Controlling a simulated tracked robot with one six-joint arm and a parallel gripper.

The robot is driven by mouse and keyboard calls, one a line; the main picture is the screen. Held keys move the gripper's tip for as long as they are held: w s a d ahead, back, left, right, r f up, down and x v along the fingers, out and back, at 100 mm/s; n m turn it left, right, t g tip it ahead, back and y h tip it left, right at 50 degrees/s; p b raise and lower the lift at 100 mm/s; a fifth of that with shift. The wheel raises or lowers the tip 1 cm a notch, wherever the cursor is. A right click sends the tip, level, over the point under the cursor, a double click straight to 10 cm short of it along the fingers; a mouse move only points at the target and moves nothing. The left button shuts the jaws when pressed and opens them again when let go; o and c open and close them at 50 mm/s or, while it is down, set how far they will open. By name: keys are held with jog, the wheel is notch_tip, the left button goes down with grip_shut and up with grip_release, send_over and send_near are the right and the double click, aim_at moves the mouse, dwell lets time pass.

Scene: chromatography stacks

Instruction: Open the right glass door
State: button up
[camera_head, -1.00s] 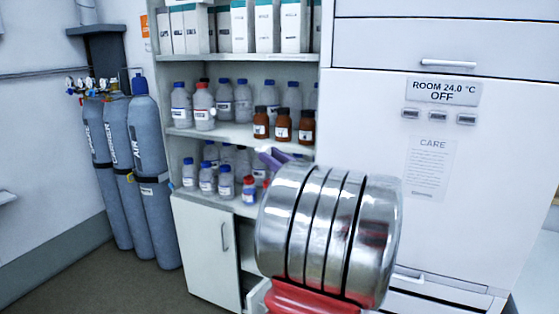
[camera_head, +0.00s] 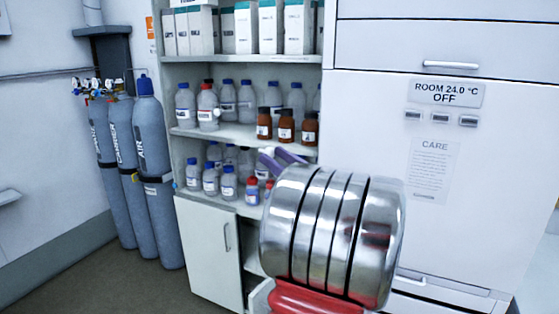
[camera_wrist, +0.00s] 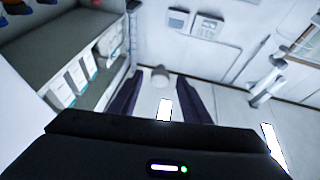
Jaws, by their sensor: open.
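My gripper (camera_wrist: 158,82) shows in the wrist view as two dark purple fingers spread apart, with nothing gripped. A small round grey knob (camera_wrist: 160,74) shows between the fingertips; I cannot tell how far beyond them it is. In the head view my gripper's purple fingers (camera_head: 283,157) show in front of the lower bottle shelf, with the rest hidden behind my arm's metal link. I cannot clearly make out a glass pane over the bottle shelves (camera_head: 240,133), so the right glass door's position is unclear.
A white cupboard door (camera_head: 212,255) is below the shelves, with a dark gap to its right. Several grey gas cylinders (camera_head: 150,170) stand at the left wall. Bare floor shows at lower left.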

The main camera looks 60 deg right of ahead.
jog(key=v, duration=1.4)
jog(key=shift+w, duration=0.1)
dwell(0.5)
